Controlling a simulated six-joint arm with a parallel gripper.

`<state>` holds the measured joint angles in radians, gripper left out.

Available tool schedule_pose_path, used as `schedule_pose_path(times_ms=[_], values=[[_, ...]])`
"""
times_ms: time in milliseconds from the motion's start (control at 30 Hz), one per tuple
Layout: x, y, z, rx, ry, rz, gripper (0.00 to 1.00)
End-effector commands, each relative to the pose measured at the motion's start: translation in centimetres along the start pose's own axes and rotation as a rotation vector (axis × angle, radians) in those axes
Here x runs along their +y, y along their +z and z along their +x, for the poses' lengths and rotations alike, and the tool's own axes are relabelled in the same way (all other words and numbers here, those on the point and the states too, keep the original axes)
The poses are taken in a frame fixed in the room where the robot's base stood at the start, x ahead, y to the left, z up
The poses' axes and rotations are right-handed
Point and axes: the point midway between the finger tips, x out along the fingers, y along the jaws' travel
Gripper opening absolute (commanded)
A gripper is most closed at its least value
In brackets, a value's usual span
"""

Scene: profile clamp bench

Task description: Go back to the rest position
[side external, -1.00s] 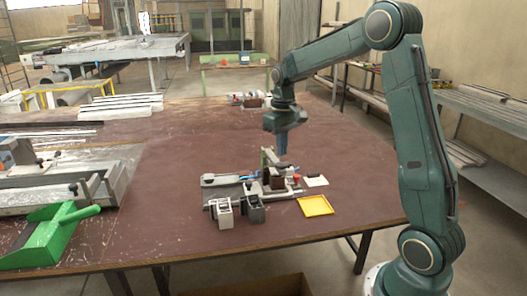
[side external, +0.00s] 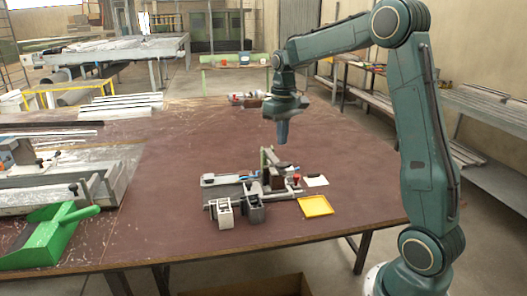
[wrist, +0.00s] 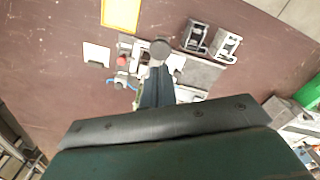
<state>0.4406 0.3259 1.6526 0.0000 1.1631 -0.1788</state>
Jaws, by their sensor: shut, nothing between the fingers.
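My gripper (side external: 282,134) hangs above the clamp fixture (side external: 264,185), pointing down, with clear air between its tip and the fixture. It is shut and empty. In the wrist view my gripper (wrist: 157,72) shows as narrow dark fingers in front of the fixture (wrist: 196,72) and hides part of it. The fixture is a grey base with an upright plate, a dark block and a red knob (side external: 296,178).
Two slotted blocks, one light (side external: 224,212) and one dark grey (side external: 253,208), stand at the fixture's front. A yellow tray (side external: 316,207) and a white square (side external: 316,181) lie to its right. A green dustpan (side external: 50,235) is at the left. The tabletop between is clear.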

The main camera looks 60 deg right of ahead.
Motion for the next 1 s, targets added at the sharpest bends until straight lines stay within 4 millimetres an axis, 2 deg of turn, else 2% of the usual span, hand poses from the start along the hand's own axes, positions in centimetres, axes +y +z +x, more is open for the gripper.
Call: schedule_pose_path(times_ms=[267,467,700,1000], values=[[-0.6,0.4,-0.5,0.012,0.002,-0.007,0.00],[-2.4,2.3,-2.2,0.051,0.008,-0.029,0.00],[-5.5,6.2,-4.7,0.129,0.013,-0.071,0.00],[-8.8,11.9,-6.6,0.229,0.008,-0.124,0.00]])
